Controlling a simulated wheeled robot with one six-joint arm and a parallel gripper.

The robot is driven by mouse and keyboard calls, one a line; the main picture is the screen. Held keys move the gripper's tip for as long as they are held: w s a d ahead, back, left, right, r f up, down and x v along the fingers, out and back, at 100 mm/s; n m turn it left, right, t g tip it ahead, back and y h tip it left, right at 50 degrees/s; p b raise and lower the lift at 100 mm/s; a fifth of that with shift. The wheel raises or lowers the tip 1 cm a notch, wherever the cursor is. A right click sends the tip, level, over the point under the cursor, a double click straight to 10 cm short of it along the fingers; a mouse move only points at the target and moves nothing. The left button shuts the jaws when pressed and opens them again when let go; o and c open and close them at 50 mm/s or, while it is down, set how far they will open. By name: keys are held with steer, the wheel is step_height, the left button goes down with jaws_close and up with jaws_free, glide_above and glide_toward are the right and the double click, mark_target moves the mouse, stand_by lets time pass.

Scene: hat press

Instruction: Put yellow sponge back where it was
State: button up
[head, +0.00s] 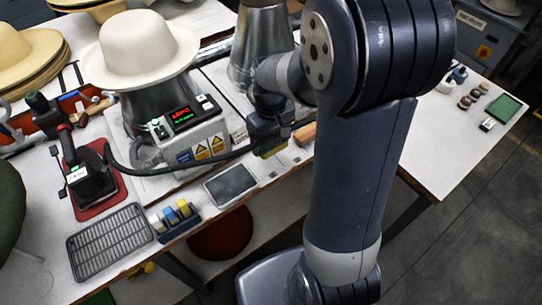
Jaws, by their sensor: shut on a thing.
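My gripper (270,139) hangs over the front part of the work table, right of the hat press, pointing down. It is shut on the yellow sponge (271,152). Only a dull yellow lower part of the sponge shows beneath the gripper; the rest is hidden by the fingers. I cannot tell whether the sponge touches the table top.
The hat press (195,140) with a cream hat (140,48) stands left of the gripper. A dark grey pad (231,184), a blue holder (178,220) with small pieces and a wire rack (109,241) lie along the front edge. A metal cone (262,40) stands behind.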

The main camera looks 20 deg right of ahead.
mark_target(271, 160)
steer(key=shift+f, duration=2.95)
steer(key=shift+f+b, duration=0.2)
steer(key=shift+b, duration=0.1)
steer(key=o, duration=0.9)
steer(key=shift+r, duration=0.15)
step_height(271, 160, up, 12)
steer(key=shift+r+p, duration=0.1)
steer(key=shift+p, duration=0.35)
